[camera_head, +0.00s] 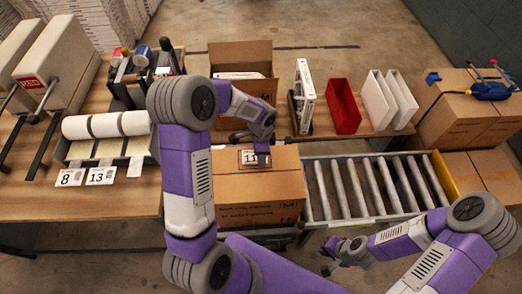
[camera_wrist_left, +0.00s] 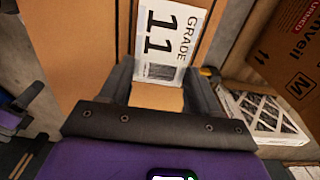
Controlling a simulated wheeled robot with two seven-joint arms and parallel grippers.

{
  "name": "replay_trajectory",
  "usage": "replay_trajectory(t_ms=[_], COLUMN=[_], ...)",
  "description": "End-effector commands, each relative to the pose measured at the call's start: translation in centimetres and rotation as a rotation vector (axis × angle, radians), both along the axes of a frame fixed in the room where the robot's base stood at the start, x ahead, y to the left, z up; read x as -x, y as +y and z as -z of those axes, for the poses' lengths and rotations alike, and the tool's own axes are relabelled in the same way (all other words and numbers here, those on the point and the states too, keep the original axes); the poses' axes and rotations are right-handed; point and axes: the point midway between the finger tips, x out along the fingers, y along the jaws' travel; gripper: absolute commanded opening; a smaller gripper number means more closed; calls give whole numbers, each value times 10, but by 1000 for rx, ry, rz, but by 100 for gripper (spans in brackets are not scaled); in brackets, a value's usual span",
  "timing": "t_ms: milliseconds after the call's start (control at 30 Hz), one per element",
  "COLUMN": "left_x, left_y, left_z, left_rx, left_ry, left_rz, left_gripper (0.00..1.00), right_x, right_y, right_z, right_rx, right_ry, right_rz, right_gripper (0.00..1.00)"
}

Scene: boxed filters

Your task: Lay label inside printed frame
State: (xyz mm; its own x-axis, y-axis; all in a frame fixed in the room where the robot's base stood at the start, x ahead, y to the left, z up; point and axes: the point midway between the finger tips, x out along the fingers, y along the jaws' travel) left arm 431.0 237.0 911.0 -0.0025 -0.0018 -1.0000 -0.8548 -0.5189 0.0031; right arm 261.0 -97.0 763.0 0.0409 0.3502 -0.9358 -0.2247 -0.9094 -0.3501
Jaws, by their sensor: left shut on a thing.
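The white label (camera_head: 256,159), printed "GRADE 11", lies over the top of the closed cardboard box (camera_head: 285,184) at the centre. My left gripper (camera_head: 254,139) is at the label's far edge, shut on it. In the left wrist view the label (camera_wrist_left: 171,38) extends out from between the fingers of the gripper (camera_wrist_left: 165,78). Dark lines show beside the label on the cardboard, seemingly the printed frame. I cannot tell whether the label touches the box. My right gripper (camera_head: 332,257) is open and empty, low in front of the rollers.
A roller conveyor (camera_head: 318,190) adjoins the box on the right. An open carton (camera_head: 257,92) stands behind. Labels 8 (camera_head: 70,178) and 13 (camera_head: 101,176) hang at the dispenser (camera_head: 106,125) on the left. A red bin (camera_head: 342,106) and white bins (camera_head: 378,101) stand behind the rollers.

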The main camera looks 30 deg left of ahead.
Motion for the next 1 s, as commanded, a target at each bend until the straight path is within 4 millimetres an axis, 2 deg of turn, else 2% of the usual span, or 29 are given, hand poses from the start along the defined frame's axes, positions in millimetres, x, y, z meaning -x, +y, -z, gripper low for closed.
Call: replay_trajectory(t_ms=[100, 367, 400, 600, 1000], left_x=[0, 0, 0, 0, 0], left_y=[0, 0, 0, 0, 0], left_z=[8, 8, 8, 8, 8], left_rx=[0, 0, 0, 0, 0], left_ry=[0, 0, 0, 0, 0], left_rz=[0, 0, 0, 0, 0], left_gripper=[44, 44, 64, 92, 92], right_x=[0, 0, 0, 0, 0], right_y=[0, 0, 0, 0, 0], right_z=[6, 6, 6, 6, 6], right_rx=[0, 0, 0, 0, 0], right_ry=[0, 0, 0, 0, 0], right_rz=[0, 0, 0, 0, 0], right_gripper=[0, 0, 0, 0, 0])
